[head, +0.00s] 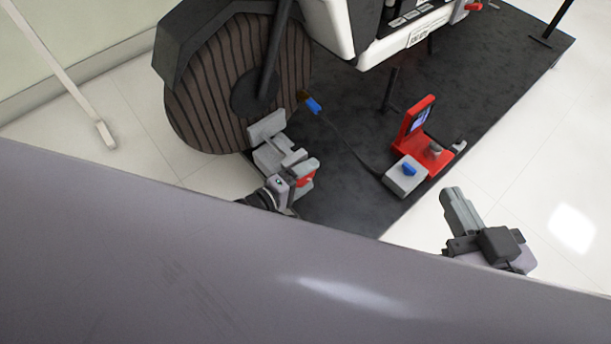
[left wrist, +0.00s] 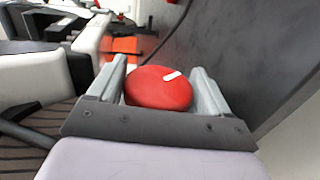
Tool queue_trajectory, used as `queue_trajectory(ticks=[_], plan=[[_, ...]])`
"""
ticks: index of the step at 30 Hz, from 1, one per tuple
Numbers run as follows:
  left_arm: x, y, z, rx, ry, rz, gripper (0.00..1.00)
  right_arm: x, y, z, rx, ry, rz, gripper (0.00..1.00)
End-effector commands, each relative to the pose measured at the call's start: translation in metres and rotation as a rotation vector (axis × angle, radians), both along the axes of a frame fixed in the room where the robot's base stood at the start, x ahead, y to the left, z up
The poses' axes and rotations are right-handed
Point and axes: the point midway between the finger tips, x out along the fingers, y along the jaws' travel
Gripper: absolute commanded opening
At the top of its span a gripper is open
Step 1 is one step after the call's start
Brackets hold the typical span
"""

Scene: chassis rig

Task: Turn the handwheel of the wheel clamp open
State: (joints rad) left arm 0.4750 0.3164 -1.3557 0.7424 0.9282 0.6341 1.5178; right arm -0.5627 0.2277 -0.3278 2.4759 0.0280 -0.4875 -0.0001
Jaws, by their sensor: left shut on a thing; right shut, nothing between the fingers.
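The red handwheel (head: 307,180) of the wheel clamp shows beside my left gripper (head: 302,172) in the head view, close to the big striped wheel (head: 205,100). In the left wrist view the handwheel (left wrist: 150,92) is a round red disc with a short white mark near its upper right. It sits between the two grey fingers of my left gripper (left wrist: 160,88), which is shut on it. The rest of the clamp is hard to separate from my gripper. My right gripper (head: 449,192) is shut and empty, off the dark platform's right side.
A red stand with a small screen (head: 416,120) and a grey box with a blue knob (head: 405,177) stand on the dark platform (head: 345,190). A black cable runs from a blue connector (head: 313,105) towards the box. A large grey surface covers the lower head view.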

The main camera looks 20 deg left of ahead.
Motion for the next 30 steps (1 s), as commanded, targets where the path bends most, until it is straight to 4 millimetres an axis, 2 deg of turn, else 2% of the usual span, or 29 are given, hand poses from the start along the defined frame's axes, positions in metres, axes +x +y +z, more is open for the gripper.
queue_trajectory(ticks=[19, 20, 21, 22, 30], plan=[[-0.0002, 0.0007, -0.0009, -0.016, -0.028, 0.002, 0.48, -0.0004, 0.0006, -0.0033, -0.001, 0.008, 0.002, 0.0], [-0.0002, 0.0007, -0.0009, -0.016, -0.028, 0.002, 0.82, -0.0004, 0.0006, -0.0033, -0.001, 0.008, 0.002, 0.0], [-0.0002, 0.0008, -0.0009, -0.016, -0.028, 0.002, 0.95, -0.0004, 0.0006, -0.0034, -0.001, 0.009, 0.002, 0.0], [-0.0002, 0.0007, -0.0009, -0.017, -0.027, 0.002, 1.0, -0.0004, 0.0006, -0.0034, -0.001, 0.009, 0.002, 0.0], [-0.0001, 0.0005, -0.0003, -0.017, -0.028, 0.002, 1.0, -0.0003, 0.0005, -0.0034, -0.002, 0.009, 0.001, 0.0]])
